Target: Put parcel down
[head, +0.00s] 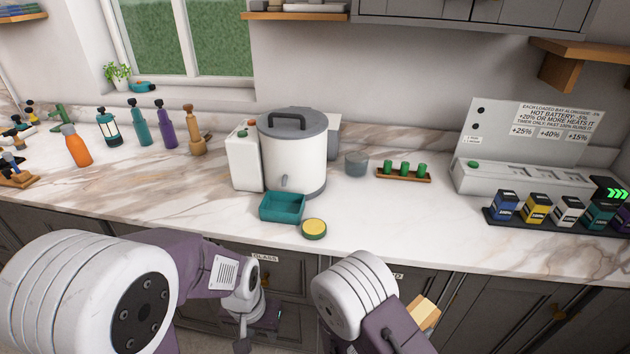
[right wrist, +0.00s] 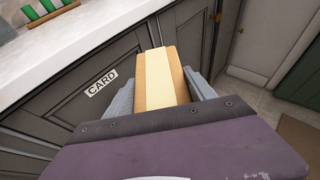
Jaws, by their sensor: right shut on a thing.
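The parcel is a tan box with a pale cream band. In the right wrist view the parcel (right wrist: 168,80) sticks out between the two grey fingers of my right gripper (right wrist: 172,92), which is shut on it. In the head view the parcel (head: 424,314) shows at the lower right, in front of the cabinet doors and below the counter edge, partly hidden by my right arm. My left gripper (head: 243,345) is at the bottom of the head view, cut by the frame edge, and its fingers are too unclear to read.
The marble counter (head: 390,225) has bare room right of a yellow-topped round tin (head: 314,229). A teal tray (head: 282,207) and a white lidded pot (head: 292,160) stand mid-counter. Battery-like blocks (head: 537,208) stand at right. A cabinet front bears a CARD label (right wrist: 101,84).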

